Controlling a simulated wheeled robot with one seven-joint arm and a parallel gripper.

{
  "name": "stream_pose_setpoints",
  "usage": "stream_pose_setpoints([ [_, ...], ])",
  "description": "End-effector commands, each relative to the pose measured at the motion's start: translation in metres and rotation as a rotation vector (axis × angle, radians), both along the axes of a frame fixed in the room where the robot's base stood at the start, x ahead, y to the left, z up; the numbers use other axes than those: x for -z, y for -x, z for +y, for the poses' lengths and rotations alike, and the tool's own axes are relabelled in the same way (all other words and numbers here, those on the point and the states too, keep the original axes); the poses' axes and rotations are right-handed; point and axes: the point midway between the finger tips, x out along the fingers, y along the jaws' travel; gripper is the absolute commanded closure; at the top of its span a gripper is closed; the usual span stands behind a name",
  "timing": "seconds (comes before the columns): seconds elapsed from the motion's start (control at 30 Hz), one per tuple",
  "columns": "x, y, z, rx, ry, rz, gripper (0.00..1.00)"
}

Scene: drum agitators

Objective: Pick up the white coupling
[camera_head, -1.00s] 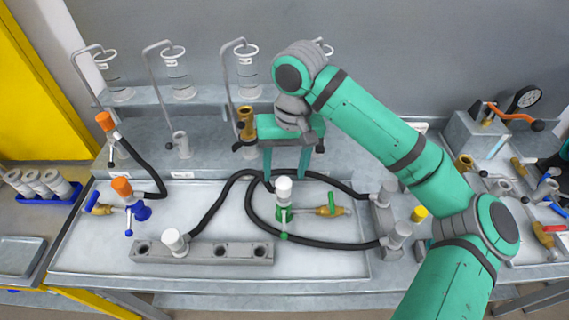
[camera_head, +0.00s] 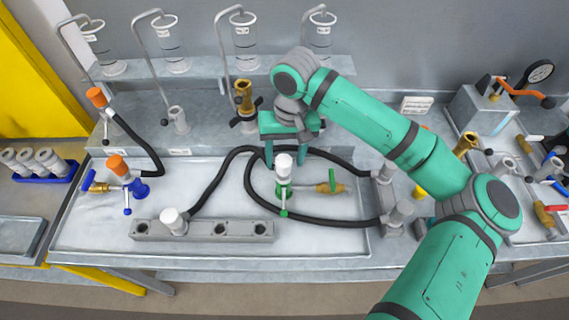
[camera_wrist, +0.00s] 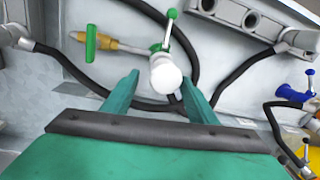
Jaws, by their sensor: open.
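A white coupling (camera_head: 284,161) with a rounded cap stands on a green-handled valve (camera_head: 284,192) in the middle of the tray. The same white coupling shows large in the wrist view (camera_wrist: 167,76). My gripper (camera_head: 286,158) is open above and behind it in the head view. In the wrist view, my two green fingers (camera_wrist: 160,92) are spread apart, with the coupling at the gap between their tips. Whether a finger touches it, I cannot tell.
Black hoses (camera_head: 250,190) loop around the valve. A blue valve (camera_head: 136,190) with an orange cap (camera_head: 117,165) stands at the left. Grey fittings (camera_head: 395,211) stand to the right. A brass fitting (camera_head: 244,98) and glass cylinders (camera_head: 243,42) are behind my gripper.

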Motion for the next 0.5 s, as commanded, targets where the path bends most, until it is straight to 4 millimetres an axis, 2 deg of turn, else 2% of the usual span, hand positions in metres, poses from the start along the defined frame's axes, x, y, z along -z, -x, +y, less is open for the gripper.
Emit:
stream_pose_setpoints([
  [0.1, 0.015, 0.000, 0.000, 0.002, 0.000, 0.000, 0.47],
  [0.2, 0.022, 0.000, 0.000, 0.001, 0.000, 0.000, 0.47],
  [0.47, 0.024, 0.000, 0.001, 0.001, 0.000, 0.000, 0.47],
  [0.5, 0.024, 0.000, 0.001, 0.001, 0.000, -0.001, 0.57],
])
